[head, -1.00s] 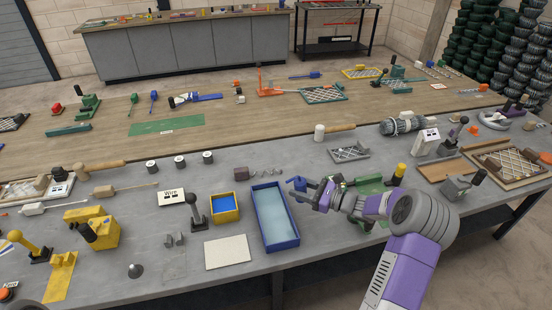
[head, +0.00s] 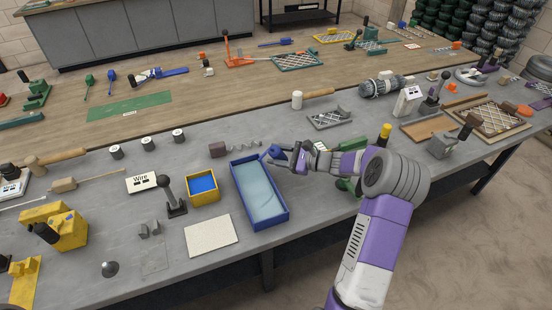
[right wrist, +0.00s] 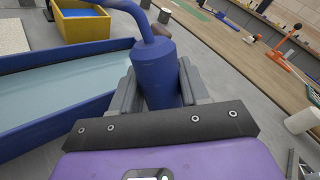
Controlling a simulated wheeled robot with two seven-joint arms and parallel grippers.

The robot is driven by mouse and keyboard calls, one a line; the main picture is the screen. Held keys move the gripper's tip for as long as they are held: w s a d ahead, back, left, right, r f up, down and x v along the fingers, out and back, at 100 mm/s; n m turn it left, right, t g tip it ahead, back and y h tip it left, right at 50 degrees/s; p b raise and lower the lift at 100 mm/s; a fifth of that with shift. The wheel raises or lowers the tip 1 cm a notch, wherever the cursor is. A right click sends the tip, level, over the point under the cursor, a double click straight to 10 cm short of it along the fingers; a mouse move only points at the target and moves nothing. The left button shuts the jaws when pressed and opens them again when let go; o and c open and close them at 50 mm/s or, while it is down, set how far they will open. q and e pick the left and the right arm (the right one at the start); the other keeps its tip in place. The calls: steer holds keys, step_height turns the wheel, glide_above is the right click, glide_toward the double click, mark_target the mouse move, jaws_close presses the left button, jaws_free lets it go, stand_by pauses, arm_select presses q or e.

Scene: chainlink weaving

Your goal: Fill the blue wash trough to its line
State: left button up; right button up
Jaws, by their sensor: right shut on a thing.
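The blue wash trough (head: 284,214) stands on the grey bench in the middle of the head view, with pale blue liquid (head: 256,185) in it. It also shows at the left of the right wrist view (right wrist: 75,127). No fill line can be made out. My right gripper (head: 290,158) is shut on a blue can (head: 271,152) with a thin curved spout. The can is by the trough's far right corner, its spout side toward the trough. In the wrist view the can's body (right wrist: 162,75) sits between the fingers. I cannot tell whether liquid is pouring. My left gripper is out of view.
A yellow bin (head: 202,198) with blue contents stands left of the trough. A pale flat plate (head: 211,236) lies in front of it. A green tool (head: 346,186) is partly hidden by my right arm.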

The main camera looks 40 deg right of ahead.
steer(key=shift+d+f+n+b, duration=0.15)
steer(key=shift+f+n+b, duration=0.15)
steer(key=shift+f+b, duration=0.25)
steer(key=shift+w+r+p, duration=0.1)
steer(key=shift+r+p, duration=0.1)
steer(key=shift+p, duration=0.15)
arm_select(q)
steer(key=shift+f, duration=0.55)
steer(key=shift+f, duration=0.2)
arm_select(e)
steer(key=shift+f, duration=0.2)
arm_select(q)
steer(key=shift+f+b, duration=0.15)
steer(key=shift+b, duration=0.2)
arm_select(e)
steer(key=shift+f, duration=0.2)
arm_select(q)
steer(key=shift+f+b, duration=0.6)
arm_select(e)
steer(key=shift+d+r+n+h, duration=0.25)
steer(key=shift+r+n+h, duration=0.15)
steer(key=shift+r+n, duration=0.5)
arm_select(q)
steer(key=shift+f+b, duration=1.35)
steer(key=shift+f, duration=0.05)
arm_select(e)
steer(key=shift+d+r+n+h, duration=0.1)
steer(key=shift+r+n+h, duration=0.5)
steer(key=shift+r+n, duration=0.6)
stand_by(1.5)
